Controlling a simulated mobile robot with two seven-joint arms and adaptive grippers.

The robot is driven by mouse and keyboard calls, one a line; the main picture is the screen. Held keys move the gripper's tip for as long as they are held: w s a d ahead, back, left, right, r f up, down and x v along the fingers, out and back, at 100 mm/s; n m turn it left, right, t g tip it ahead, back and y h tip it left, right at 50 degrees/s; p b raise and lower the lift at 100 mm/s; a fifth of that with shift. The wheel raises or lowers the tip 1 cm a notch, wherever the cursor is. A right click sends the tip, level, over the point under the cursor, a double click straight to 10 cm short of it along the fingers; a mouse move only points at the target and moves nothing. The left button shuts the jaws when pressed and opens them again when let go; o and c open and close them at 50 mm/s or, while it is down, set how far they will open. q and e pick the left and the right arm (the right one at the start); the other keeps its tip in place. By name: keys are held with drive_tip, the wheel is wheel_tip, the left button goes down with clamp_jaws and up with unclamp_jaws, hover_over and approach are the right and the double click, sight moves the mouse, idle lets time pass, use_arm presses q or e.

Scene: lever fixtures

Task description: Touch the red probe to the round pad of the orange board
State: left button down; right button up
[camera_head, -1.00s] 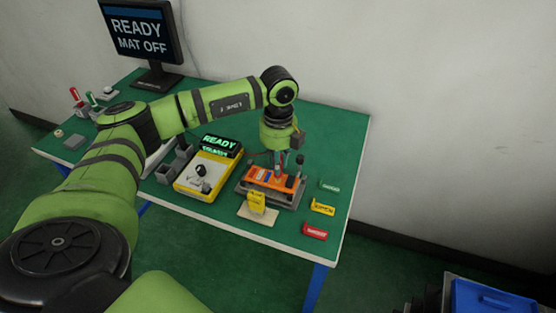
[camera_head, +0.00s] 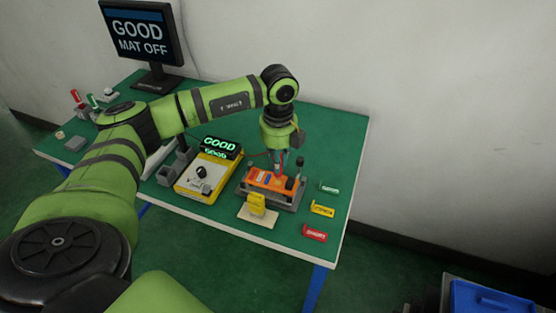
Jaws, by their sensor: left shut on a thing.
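The orange board (camera_head: 268,180) sits in a grey fixture (camera_head: 292,204) on the green table. My left gripper (camera_head: 277,160) points down over the board, shut on a slim probe whose red part shows only faintly between the fingers. The probe's tip is at or very near the board's top; the round pad is hidden or too small to make out. The yellow meter (camera_head: 189,183) left of the board shows "GOOD" on its screen (camera_head: 221,147). The monitor (camera_head: 140,37) reads "GOOD MAT OFF". My right gripper is not in view.
A yellow block (camera_head: 257,203) stands on a pale plate in front of the fixture. Green (camera_head: 329,187), yellow (camera_head: 322,209) and red (camera_head: 315,233) tags lie along the right side. A small black-topped post (camera_head: 299,162) rises beside the board.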

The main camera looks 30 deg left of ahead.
use_arm(q)
drive_tip(key=shift+r+p, duration=1.75)
drive_tip(key=shift+r, duration=1.2)
drive_tip(key=shift+f, duration=0.1)
